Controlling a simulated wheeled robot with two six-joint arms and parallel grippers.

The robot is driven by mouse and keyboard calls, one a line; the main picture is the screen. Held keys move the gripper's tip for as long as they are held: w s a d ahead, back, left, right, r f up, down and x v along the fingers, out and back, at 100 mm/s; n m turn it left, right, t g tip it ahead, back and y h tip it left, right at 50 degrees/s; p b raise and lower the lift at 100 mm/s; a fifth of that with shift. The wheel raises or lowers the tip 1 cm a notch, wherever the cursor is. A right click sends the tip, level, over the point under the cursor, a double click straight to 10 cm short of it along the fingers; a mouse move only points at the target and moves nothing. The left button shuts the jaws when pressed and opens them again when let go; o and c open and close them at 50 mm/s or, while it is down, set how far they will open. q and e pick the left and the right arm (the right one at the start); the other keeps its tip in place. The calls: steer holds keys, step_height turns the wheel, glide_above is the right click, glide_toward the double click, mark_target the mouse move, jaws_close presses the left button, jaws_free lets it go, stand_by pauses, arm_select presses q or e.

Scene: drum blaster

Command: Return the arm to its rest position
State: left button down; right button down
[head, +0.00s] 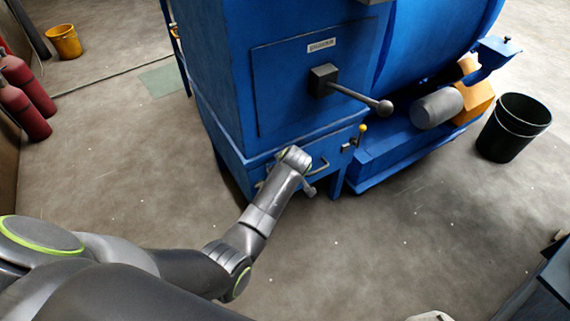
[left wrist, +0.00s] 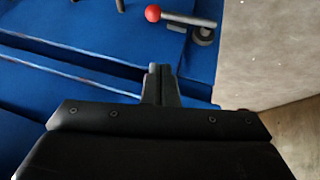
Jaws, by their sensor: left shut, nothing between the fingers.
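My left arm (head: 262,213) reaches from the lower left to the lower front of the blue machine (head: 215,75). Its wrist end is close to the low drawer-like section with a bar handle (head: 318,167). The fingers are hidden behind the wrist in the head view. In the left wrist view my left gripper (left wrist: 161,80) is shut and empty, its fingers together over the blue panels. A grey lever with a red ball knob (left wrist: 152,13) lies beyond the fingertips, apart from them. My right gripper is not in view.
A long lever with a grey ball (head: 384,107) sticks out from the machine's front door. A yellow-knobbed valve (head: 362,128) sits below it. A black bucket (head: 514,127) stands right, red cylinders (head: 25,95) and a yellow bucket (head: 65,42) left. Floor before the machine is clear.

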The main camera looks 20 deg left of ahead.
arm_select(q)
steer(key=shift+s+d+r, duration=0.2)
steer(key=shift+s+r, duration=0.1)
steer(key=shift+r, duration=0.3)
